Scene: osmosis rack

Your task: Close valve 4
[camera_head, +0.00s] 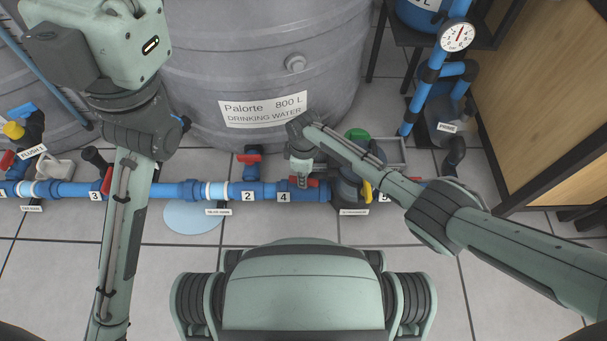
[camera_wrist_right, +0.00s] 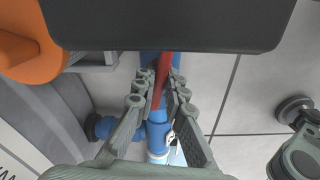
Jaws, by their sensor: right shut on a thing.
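Valve 4 (camera_head: 318,194) sits on the blue pipe beside the white label 4 (camera_head: 284,197). Its red handle (camera_head: 313,182) partly shows beside my right gripper (camera_head: 302,181), which reaches down over it. In the right wrist view, the red handle (camera_wrist_right: 162,85) runs between the two fingers of my right gripper (camera_wrist_right: 161,88), which are shut on it. The fingers and wrist hide part of the handle and valve body. My left arm shows at the left of the head view, but its gripper does not.
A large grey drinking water tank (camera_head: 262,70) stands behind the pipe. Valve 2 with a red handle (camera_head: 252,157) is left of valve 4. A yellow handle (camera_head: 367,191) and a green knob (camera_head: 358,134) are close on the right. The tiled floor in front is mostly clear.

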